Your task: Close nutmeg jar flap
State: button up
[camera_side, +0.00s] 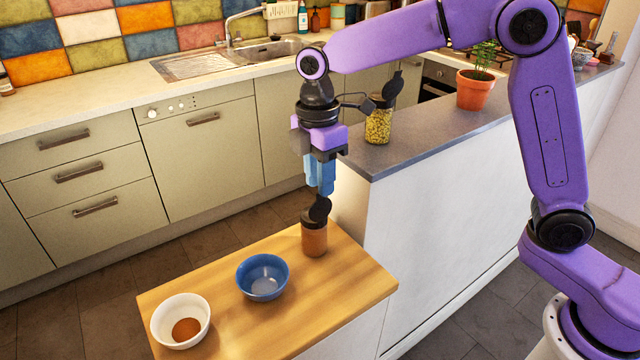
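A jar of brown powder (314,239), which I take to be the nutmeg jar, stands upright at the back right of the wooden board. Its black flap (320,208) is raised, standing up from the dark lid. My gripper (321,192) points down just above the flap. Its blue fingers look close together, but from this angle I cannot tell whether there is a gap between them. I cannot tell whether the fingertips touch the flap. No object shows in the fingers.
On the grey counter behind stand another jar (378,127) with a raised black flap and a potted plant (476,92). The wooden top's front right is clear.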

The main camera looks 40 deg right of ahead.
jog(key=shift+f, duration=1)
grip_shut()
jog(key=shift+w, duration=0.1)
jog(key=w+g, duration=0.1)
jog(key=g, duration=0.1)
jog(key=w+g, duration=0.1)
jog(key=shift+w+f+g, duration=0.25)
jog(key=shift+f+g, duration=0.1)
jog(key=shift+g, duration=0.05)
jog(key=shift+w+f+g, duration=0.25)
jog(key=shift+w+g, duration=0.2)
jog(key=shift+g, duration=0.35)
jog(key=shift+w+f+g, duration=0.25)
jog(key=shift+w+g, duration=0.2)
jog(key=shift+g, duration=0.35)
